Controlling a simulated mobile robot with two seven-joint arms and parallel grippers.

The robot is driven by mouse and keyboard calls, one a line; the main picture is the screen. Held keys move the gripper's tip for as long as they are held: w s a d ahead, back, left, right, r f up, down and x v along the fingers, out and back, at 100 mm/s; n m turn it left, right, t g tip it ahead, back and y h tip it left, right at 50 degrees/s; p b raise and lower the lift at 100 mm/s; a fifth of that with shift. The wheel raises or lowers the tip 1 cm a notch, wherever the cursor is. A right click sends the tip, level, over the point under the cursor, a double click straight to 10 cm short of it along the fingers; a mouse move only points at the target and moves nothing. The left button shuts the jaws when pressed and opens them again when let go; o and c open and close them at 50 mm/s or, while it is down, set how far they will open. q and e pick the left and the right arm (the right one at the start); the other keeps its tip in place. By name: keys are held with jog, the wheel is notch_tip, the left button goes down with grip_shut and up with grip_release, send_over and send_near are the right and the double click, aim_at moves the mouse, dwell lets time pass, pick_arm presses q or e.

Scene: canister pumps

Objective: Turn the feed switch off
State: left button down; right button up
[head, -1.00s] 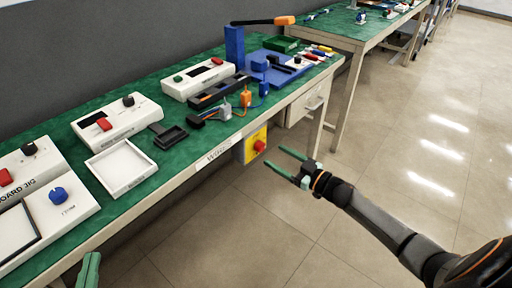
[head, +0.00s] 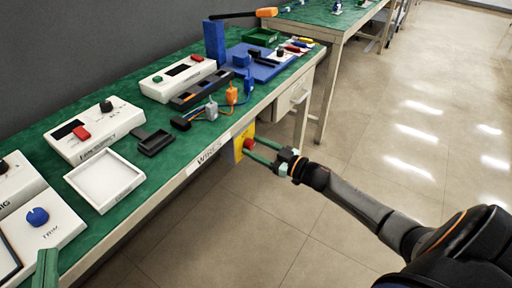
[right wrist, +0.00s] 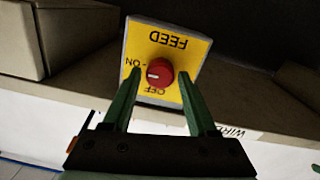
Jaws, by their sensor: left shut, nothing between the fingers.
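The feed switch is a red round knob (right wrist: 160,72) on a yellow plate (right wrist: 190,47) marked FEED, ON and OFF, upside down in the right wrist view. Its white mark points left, towards the ON side. In the head view the knob (head: 248,144) sits on the box under the table's front edge. My right gripper (right wrist: 160,73) is open, its green fingertips on either side of the knob with a small gap at each side. Whether the tips reach past the knob's face is unclear. My left gripper (head: 46,266) shows only as shut green fingers at the lower left.
The green-topped bench (head: 150,190) holds white control boxes (head: 95,130), a white tray (head: 105,180) and a blue stand (head: 214,42). A drawer unit (head: 292,92) is beside the switch. Open floor lies to the right.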

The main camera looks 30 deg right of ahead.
grip_shut()
